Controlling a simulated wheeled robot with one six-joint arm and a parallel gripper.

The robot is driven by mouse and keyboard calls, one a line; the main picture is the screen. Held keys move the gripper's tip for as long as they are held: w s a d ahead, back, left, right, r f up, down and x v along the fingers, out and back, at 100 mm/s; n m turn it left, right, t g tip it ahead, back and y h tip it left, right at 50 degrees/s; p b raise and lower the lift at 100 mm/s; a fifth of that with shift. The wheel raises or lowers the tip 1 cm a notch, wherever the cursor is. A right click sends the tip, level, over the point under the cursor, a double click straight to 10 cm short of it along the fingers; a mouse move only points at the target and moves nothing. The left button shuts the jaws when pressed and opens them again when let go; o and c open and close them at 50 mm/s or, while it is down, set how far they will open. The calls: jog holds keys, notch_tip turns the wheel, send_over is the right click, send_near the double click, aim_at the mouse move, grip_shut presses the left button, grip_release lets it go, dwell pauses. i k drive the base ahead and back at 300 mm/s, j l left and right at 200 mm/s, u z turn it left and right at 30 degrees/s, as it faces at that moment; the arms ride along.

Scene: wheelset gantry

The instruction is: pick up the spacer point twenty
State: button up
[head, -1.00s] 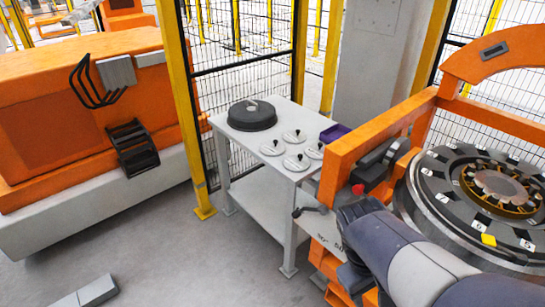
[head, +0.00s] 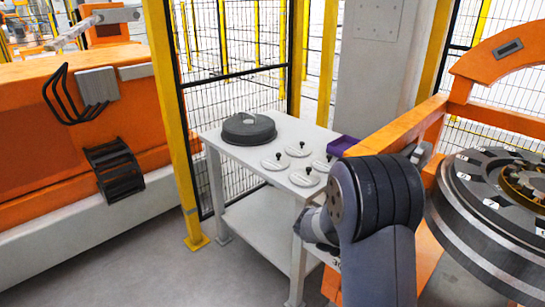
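Several white round discs with black knobs, which look like the spacers, lie flat on a white table (head: 225,140). One disc (head: 275,162) is at the left, one (head: 298,149) at the back, one (head: 304,178) at the front. Another disc (head: 326,165) at the right is partly hidden by my arm. No label can be read, so I cannot tell which is point twenty. The end of my arm with my gripper (head: 318,227) is low by the table's right front side, below the discs in the picture. Its fingers cannot be made out.
A dark round lidded object (head: 249,130) sits at the table's back left, and a purple box (head: 342,145) at its right edge. An orange frame (head: 402,126) and a large ringed wheel unit (head: 480,220) stand at the right. A yellow post (head: 172,110) stands left of the table.

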aim_at(277, 162)
jog(key=i+j+z, duration=0.15)
jog(key=i+j, duration=0.3)
jog(key=i+j+z, duration=0.1)
jog(key=i+j, duration=0.35)
jog(key=j, duration=0.2)
jog(key=i+j+z, duration=0.15)
jog(key=i+j, duration=0.3)
jog(key=j, duration=0.15)
jog(key=i+j+z, duration=0.2)
jog(key=i+j, duration=0.7)
jog(key=j, duration=0.1)
